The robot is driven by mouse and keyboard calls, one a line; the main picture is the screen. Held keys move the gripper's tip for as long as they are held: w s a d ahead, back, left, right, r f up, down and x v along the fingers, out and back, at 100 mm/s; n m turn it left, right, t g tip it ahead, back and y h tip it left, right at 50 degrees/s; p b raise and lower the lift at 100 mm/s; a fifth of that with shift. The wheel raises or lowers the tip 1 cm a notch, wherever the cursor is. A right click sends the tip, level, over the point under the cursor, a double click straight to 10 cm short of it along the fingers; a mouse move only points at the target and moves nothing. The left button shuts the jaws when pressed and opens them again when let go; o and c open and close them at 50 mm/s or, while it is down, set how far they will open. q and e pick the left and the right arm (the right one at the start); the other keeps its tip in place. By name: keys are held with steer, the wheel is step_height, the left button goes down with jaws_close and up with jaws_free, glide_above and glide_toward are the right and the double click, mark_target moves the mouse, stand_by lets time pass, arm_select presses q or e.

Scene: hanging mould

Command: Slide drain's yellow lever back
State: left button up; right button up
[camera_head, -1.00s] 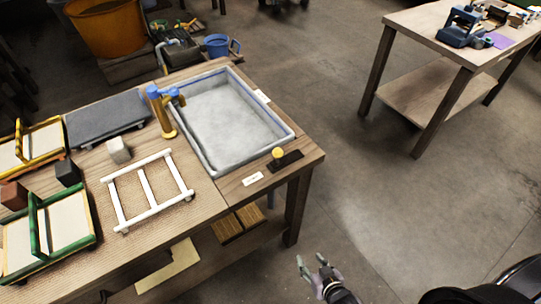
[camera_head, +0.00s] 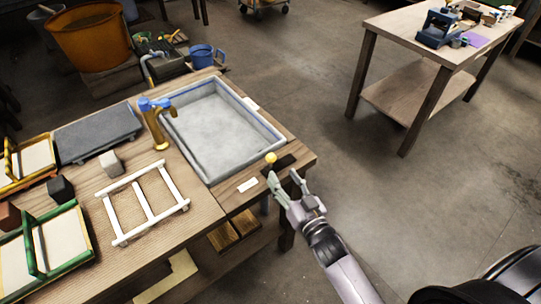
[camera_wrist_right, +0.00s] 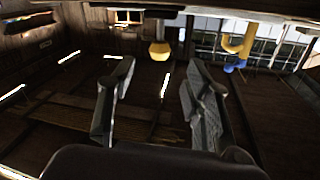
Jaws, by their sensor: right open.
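The drain's yellow lever (camera_head: 271,158) is a small round yellow knob on a dark plate (camera_head: 287,162) at the front right corner of the table, beside the basin (camera_head: 222,130). It also shows in the right wrist view (camera_wrist_right: 160,50), beyond the fingertips and between their lines. My right gripper (camera_head: 284,179) is open and empty, just in front of the knob in the head view. Its two fingers stand apart in the right wrist view (camera_wrist_right: 160,80). I cannot tell the exact gap to the knob. My left gripper is out of view.
A brass tap with a blue top (camera_head: 155,120) stands at the basin's left edge. A white frame (camera_head: 143,203), a small white label (camera_head: 247,185) and green-edged mould (camera_head: 45,245) lie on the table. Open floor (camera_head: 400,210) lies to the right.

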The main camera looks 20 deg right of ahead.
mark_target(271, 158)
steer(key=w, duration=0.3)
steer(key=w+a, duration=0.1)
steer(key=w, duration=0.5)
steer(key=shift+a, duration=0.15)
steer(key=shift+c, duration=0.5)
jaws_close()
